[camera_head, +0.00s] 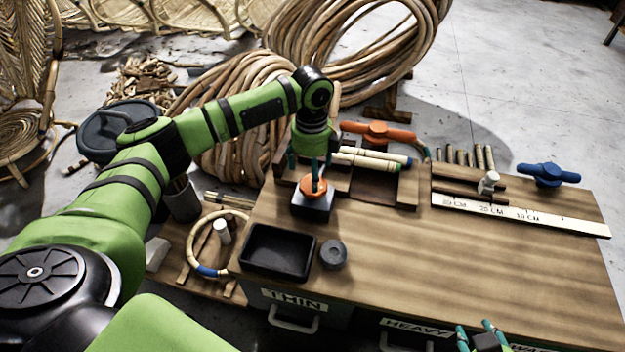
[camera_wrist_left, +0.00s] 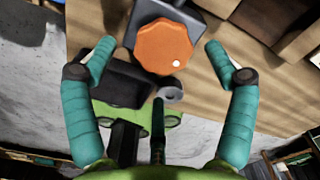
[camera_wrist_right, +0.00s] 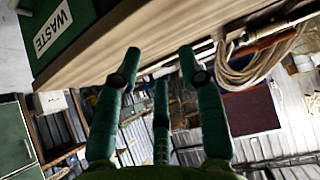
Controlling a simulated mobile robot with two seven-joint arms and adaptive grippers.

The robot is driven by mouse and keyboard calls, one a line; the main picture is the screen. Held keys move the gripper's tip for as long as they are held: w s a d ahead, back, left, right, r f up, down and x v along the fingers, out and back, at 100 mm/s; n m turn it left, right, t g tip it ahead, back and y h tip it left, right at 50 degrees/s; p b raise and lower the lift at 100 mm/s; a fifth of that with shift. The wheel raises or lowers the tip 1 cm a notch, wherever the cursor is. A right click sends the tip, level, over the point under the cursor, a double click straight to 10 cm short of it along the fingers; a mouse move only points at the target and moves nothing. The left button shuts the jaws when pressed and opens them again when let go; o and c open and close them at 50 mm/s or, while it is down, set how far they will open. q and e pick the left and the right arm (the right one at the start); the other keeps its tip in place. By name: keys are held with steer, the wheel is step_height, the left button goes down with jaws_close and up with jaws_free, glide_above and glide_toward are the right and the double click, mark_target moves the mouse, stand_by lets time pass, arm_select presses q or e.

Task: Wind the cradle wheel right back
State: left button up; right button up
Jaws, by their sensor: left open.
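The orange, scallop-edged cradle wheel (camera_head: 313,188) sits on a dark block near the back left of the wooden bench. In the left wrist view the wheel (camera_wrist_left: 163,47) shows a small white dot near its lower right edge. My left gripper (camera_head: 311,170) points down over the wheel. Its fingers are spread, one on each side of the wheel, with visible gaps in the left wrist view (camera_wrist_left: 158,52). My right gripper (camera_head: 482,332) is low at the bench's front edge. Its fingers are apart and empty in the right wrist view (camera_wrist_right: 159,56).
A black tray (camera_head: 277,254) and a dark grey round piece (camera_head: 333,254) lie in front of the wheel. A wooden cradle with light rods (camera_head: 365,160), an orange-handled tool (camera_head: 377,132) and a ruler (camera_head: 520,214) are to the right. The bench's front right is clear.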

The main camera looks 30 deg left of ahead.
arm_select(q)
step_height(320, 180, down, 4)
steer(key=shift+r+b, duration=0.2)
steer(key=shift+b, duration=0.35)
steer(key=shift+f, duration=0.2)
arm_select(e)
steer(key=w+a+r+t+y, duration=0.1)
steer(key=w+a+r+t, duration=0.2)
steer(key=w+r+t, duration=0.2)
steer(key=shift+r+n+y, duration=0.3)
steer(key=shift+r+y, duration=0.1)
steer(key=shift+r, duration=0.65)
steer(key=shift+a, duration=0.1)
arm_select(q)
steer(key=shift+r, duration=0.1)
steer(key=c, duration=1.1)
arm_select(e)
steer(key=shift+s, duration=0.1)
